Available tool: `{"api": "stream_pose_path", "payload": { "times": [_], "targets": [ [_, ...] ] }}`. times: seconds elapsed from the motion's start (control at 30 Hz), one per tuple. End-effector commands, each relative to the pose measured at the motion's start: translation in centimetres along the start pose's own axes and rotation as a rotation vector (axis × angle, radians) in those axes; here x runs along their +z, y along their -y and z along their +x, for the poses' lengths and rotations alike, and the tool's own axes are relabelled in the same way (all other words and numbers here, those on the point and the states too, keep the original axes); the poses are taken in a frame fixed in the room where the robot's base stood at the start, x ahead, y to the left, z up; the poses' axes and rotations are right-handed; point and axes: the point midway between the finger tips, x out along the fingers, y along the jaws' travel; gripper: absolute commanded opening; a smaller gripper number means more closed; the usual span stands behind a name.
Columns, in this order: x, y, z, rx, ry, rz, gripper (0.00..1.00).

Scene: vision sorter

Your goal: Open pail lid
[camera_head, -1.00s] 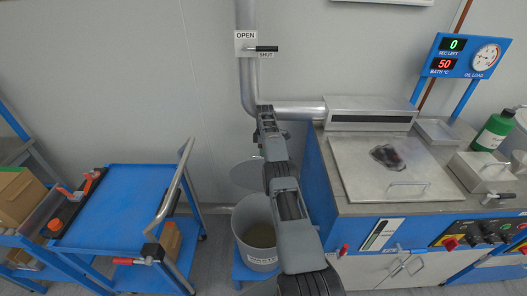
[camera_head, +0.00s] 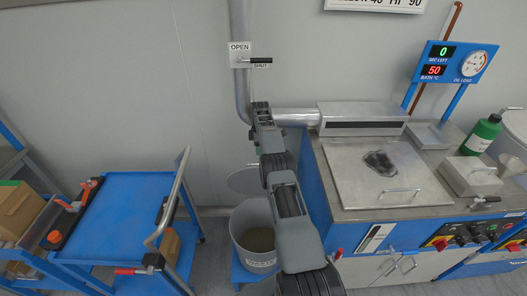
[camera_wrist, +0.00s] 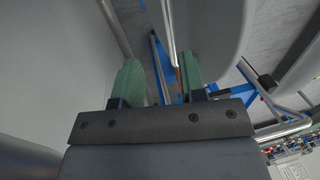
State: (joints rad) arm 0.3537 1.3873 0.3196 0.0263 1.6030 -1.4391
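The grey pail (camera_head: 240,236) stands on a blue base at the floor, left of the bench, with its mouth uncovered and dark contents inside. Its round grey lid (camera_head: 240,181) stands raised at the back of the pail, partly hidden by my arm. In the wrist view, my gripper (camera_wrist: 160,78) has two green fingers spread apart. A grey curved surface, apparently the lid (camera_wrist: 215,25), lies just beyond the right finger. I see nothing clamped between the fingers, though I cannot tell whether one touches the lid. In the head view my arm mostly hides the gripper.
A blue cart (camera_head: 120,210) with a metal handle stands to the left. The bench (camera_head: 385,208) with a flat metal cover (camera_head: 350,175) stands close on the right. A wall pipe (camera_head: 241,90) with a lever (camera_head: 262,60) runs behind my arm.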

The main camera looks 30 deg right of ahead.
Motion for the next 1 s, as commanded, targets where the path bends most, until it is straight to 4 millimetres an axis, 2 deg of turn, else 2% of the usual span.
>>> {"api": "stream_pose_path", "payload": {
  "times": [0.03,0.23,1.0],
  "targets": [
    [-0.2,0.2,-1.0,0.001,0.000,-0.004,0.38],
    [-0.8,0.4,-2.1,0.006,0.001,-0.012,0.38],
    [-0.7,0.4,-2.3,0.008,0.000,-0.010,0.38]
  ]
}}
